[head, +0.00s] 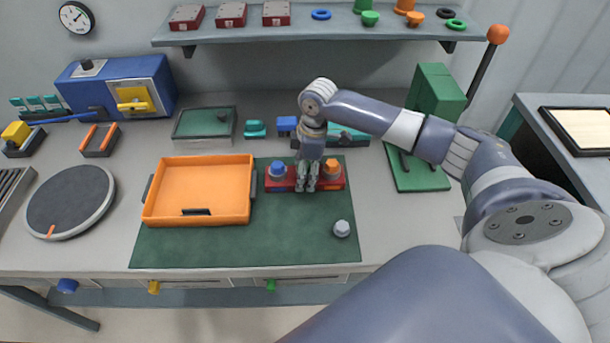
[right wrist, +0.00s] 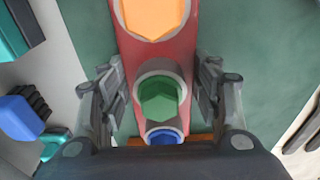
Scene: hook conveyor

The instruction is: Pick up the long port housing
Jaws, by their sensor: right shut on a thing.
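The long port housing (head: 281,186) is a red bar lying across the green mat (head: 190,246), right of the orange tray. It carries a blue plug at its left end and an orange plug at its right end. My right gripper (head: 306,186) reaches down over its middle. In the right wrist view, the red housing (right wrist: 154,52) runs between the two fingers of the gripper (right wrist: 163,92), with a green plug between them. The fingers are shut on the housing's sides. The housing's underside is hidden. My left gripper is not in view.
The orange tray (head: 200,190) stands close to the housing's left end. A small grey round part (head: 341,228) lies on the mat in front. A green stand (head: 435,100) is at the right, and a shelf (head: 225,37) spans the back. The front mat is mostly clear.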

